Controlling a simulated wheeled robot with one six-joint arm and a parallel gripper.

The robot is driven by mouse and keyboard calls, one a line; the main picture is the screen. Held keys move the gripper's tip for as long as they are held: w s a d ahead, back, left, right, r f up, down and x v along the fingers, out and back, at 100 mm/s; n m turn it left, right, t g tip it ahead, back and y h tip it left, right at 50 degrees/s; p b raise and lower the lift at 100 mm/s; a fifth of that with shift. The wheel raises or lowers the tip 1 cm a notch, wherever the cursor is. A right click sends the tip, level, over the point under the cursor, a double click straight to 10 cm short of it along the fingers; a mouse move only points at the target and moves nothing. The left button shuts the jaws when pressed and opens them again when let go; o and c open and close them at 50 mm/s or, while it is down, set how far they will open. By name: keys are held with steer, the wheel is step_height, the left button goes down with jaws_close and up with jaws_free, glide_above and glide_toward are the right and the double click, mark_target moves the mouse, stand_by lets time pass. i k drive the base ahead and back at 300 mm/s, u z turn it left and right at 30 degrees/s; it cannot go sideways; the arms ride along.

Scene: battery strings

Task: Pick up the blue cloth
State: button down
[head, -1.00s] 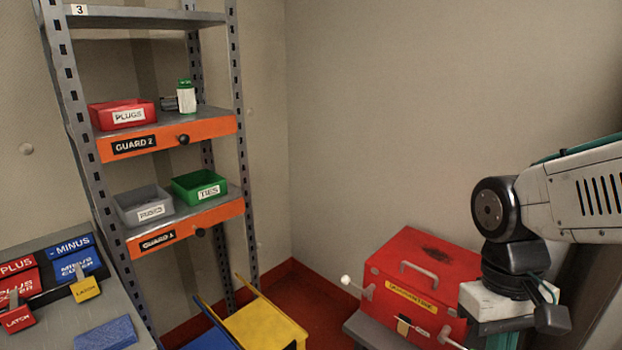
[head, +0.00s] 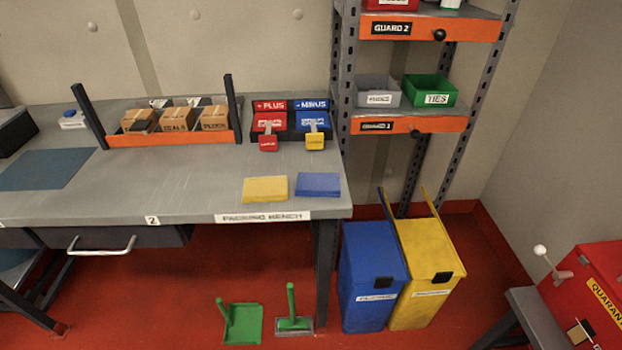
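The blue cloth (head: 318,185) lies flat near the right front corner of the grey packing bench (head: 140,200). A yellow cloth (head: 265,189) lies just to its left, with a small gap between them. My gripper is not in the head view now.
Behind the cloths stand the red plus cover (head: 268,122) and blue minus cover (head: 312,122) with latches. A shelf rack (head: 425,124) stands right of the bench. Blue (head: 370,275) and yellow (head: 425,270) bins, a green dustpan (head: 242,322) and a brush (head: 293,322) are on the floor.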

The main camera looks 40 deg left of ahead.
mark_target(311, 184)
steer(key=u, duration=0.65)
steer(key=k, duration=0.3)
steer(key=u, duration=0.75)
steer(key=i, duration=0.45)
